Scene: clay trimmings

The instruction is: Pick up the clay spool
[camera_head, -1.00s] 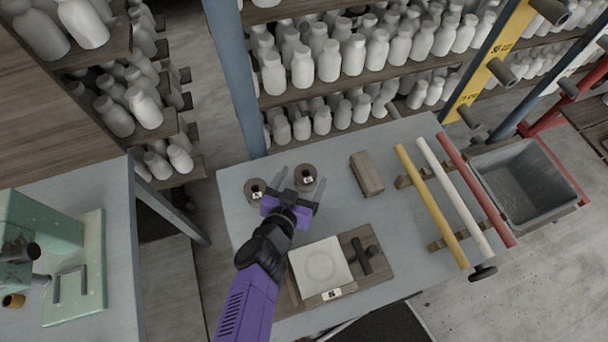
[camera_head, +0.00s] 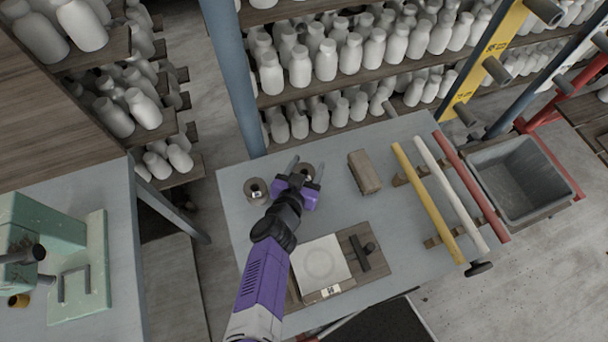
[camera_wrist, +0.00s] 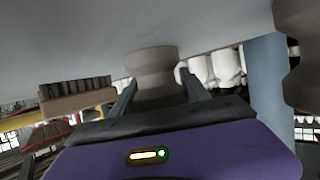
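Two brown-grey spools stand on the grey table. In the head view the right spool (camera_head: 307,169) is partly hidden by my gripper (camera_head: 306,168), whose two fingers lie on either side of it. The left spool (camera_head: 256,190) stands clear, with a white label on top. In the wrist view the spool (camera_wrist: 153,72) is straight ahead between the spread fingertips of my gripper (camera_wrist: 157,76). The fingers are open; I cannot tell whether they touch it. Another spool (camera_wrist: 300,60) shows at the right edge of the wrist view.
The grey table (camera_head: 340,205) also holds a brown block (camera_head: 364,172), a white square slab (camera_head: 319,262) on a wooden board, and yellow, white and red bars (camera_head: 428,205). A grey bin (camera_head: 520,180) stands to the right. Shelves of white bottles (camera_head: 325,60) rise behind.

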